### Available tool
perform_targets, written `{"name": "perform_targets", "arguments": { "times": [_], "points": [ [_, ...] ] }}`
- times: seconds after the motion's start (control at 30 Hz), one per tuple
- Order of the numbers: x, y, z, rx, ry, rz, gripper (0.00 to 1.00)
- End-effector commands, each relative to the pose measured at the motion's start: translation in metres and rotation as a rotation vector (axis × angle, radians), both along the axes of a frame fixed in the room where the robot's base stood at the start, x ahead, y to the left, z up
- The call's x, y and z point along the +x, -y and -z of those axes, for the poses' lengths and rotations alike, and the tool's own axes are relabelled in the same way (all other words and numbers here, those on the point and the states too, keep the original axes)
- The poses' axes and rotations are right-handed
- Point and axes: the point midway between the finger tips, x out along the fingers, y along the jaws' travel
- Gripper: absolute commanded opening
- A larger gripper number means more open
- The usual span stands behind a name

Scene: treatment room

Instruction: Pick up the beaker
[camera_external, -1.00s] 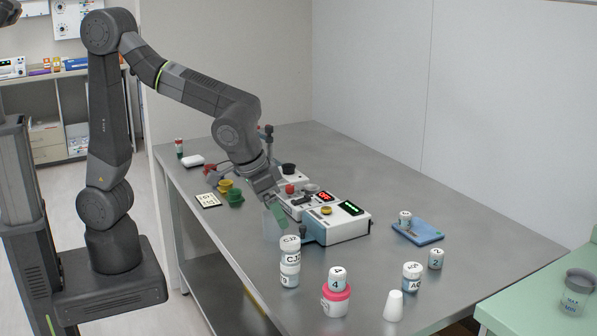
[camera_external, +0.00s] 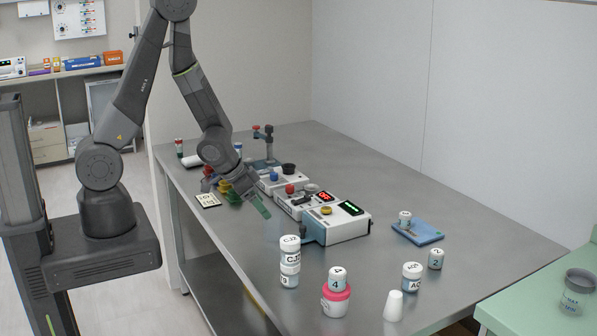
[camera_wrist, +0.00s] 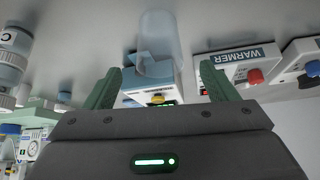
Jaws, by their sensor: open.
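A clear, pale-blue cylinder (camera_wrist: 158,32), which looks like the beaker, shows in the wrist view beyond the gap between my fingers, in front of a blue part of a white device. It is apart from both fingers. In the external view I cannot make it out on the table. My gripper (camera_external: 262,208) has green fingers and points down to the right, beside the row of white devices. In the wrist view (camera_wrist: 160,85) the fingers are spread, with nothing held between them.
White devices (camera_external: 347,227) stand beside my gripper. A blue pad (camera_external: 425,236) lies at right. A see-through cup (camera_external: 577,292) stands on a green-topped table.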

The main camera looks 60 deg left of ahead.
Motion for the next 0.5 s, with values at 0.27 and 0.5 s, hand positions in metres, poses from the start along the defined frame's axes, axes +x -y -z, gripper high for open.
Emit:
{"name": "perform_targets", "arguments": {
  "times": [0.27, 0.5],
  "points": [
    [0.019, 0.004, 0.036, 0.001, -0.002, 0.001, 0.79],
    [0.035, 0.008, 0.058, 0.0, 0.0, 0.0, 0.79]
  ]
}}
